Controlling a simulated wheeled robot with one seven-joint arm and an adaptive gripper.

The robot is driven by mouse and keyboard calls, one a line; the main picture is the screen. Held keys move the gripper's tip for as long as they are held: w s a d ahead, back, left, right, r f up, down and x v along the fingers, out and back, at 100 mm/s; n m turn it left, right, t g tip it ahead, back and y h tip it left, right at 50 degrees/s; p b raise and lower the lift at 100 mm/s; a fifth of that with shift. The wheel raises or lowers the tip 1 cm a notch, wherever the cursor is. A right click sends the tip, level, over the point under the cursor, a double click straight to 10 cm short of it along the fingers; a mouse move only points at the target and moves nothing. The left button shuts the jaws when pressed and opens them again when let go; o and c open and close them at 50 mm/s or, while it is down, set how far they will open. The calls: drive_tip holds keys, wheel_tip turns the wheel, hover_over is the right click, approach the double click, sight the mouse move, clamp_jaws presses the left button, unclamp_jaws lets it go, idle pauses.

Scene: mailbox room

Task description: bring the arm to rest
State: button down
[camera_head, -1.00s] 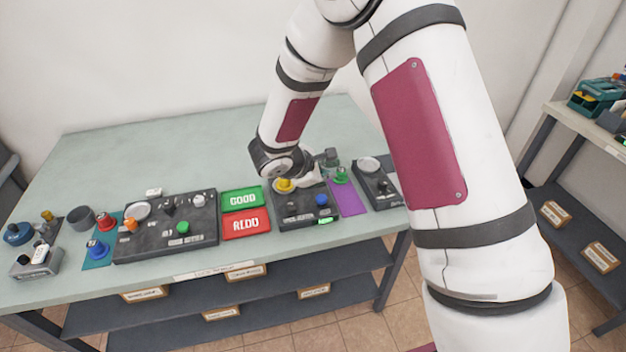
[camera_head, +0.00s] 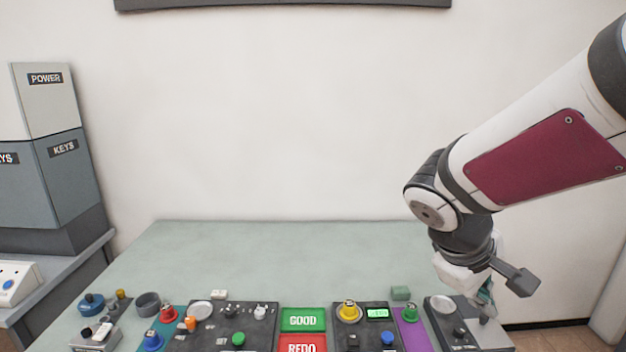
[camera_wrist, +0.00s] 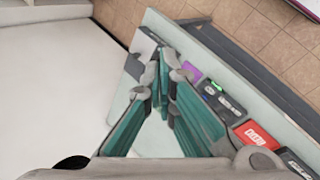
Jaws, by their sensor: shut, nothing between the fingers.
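My arm comes in from the right edge, bent at the wrist joint. In the wrist view the teal fingers of my gripper (camera_wrist: 163,90) come together at their tips, with nothing between them. The fingertips look clear of the tabletop, but the exact height cannot be told.
Dark control panels (camera_head: 365,338), a green GOOD plate (camera_head: 303,319) and a red REDO plate (camera_head: 301,344) line the table's front. Grey cabinets labelled POWER and KEYS (camera_head: 45,150) stand at the left. The table's back part is clear.

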drive_tip(key=s+a+r+m+t+y, duration=0.1)
drive_tip(key=s+a+r+m+y, duration=0.1)
drive_tip(key=s, duration=0.5)
drive_tip(key=s+a+r+m+t+y, duration=0.1)
drive_tip(key=s+a+r+m+y, duration=0.2)
drive_tip(key=s, duration=0.3)
drive_tip(key=shift+s+a+m+t+y, duration=0.35)
drive_tip(key=shift+a+y, duration=0.25)
drive_tip(key=shift+a, duration=0.2)
